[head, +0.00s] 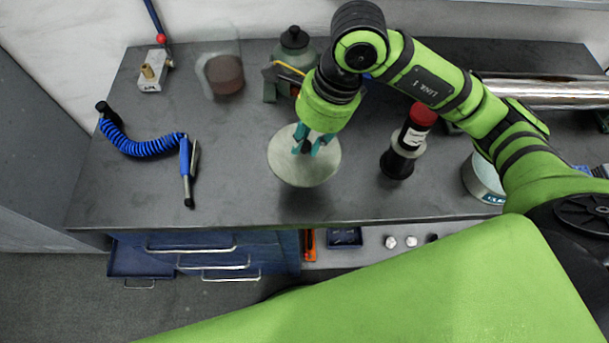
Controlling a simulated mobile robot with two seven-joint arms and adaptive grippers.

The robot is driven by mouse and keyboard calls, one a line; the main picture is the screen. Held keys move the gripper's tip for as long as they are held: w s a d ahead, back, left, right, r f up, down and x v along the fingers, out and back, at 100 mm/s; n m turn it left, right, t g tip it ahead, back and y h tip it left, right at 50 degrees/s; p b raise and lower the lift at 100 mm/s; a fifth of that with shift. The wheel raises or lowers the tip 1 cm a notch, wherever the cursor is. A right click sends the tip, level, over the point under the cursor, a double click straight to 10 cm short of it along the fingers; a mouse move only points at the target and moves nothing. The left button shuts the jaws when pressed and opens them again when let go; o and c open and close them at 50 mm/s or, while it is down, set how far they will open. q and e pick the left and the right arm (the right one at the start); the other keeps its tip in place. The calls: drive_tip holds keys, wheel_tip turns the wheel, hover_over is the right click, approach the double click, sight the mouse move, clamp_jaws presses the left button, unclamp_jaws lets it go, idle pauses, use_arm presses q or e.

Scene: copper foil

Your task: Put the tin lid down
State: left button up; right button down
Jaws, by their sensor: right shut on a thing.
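The tin lid (290,166) is a pale, flat metal disc with a small dark knob at its middle. My right gripper (307,147) has teal fingers and is shut on the lid's knob, mostly hiding it. The lid is over the front middle of the dark workbench (237,195), near its front edge. A shadow shows under it; I cannot tell how high it is above the top. A round metal tin (482,181) stands at the right, partly hidden behind my right arm. My left gripper is not in view.
A dark bottle with a red cap (407,145) stands right of the lid. A blue coiled hose with a blow gun (186,165) lies at left. A glass jar (222,75) and green bottle (291,55) stand behind. Blue drawers (205,250) are below the bench.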

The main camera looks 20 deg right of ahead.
sight(310, 144)
drive_tip(key=x, duration=0.2)
drive_tip(key=p+x, duration=0.1)
drive_tip(key=shift+s+d+f, duration=0.1)
drive_tip(key=shift+d+f, duration=0.2)
drive_tip(key=shift+f, duration=0.15)
wheel_tip(310, 144, down, 6)
drive_tip(key=shift+f+p, duration=0.1)
drive_tip(key=shift+p, duration=0.55)
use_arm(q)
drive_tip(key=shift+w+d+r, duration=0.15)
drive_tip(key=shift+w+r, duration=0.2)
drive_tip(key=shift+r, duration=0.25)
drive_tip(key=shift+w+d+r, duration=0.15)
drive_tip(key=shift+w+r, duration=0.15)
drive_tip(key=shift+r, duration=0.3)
use_arm(e)
drive_tip(key=shift+f, duration=0.1)
drive_tip(key=c, duration=1.5)
unclamp_jaws()
drive_tip(key=shift+f, duration=0.1)
drive_tip(key=o, duration=0.4)
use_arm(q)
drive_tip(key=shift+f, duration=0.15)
use_arm(e)
drive_tip(key=shift+o, duration=0.2)
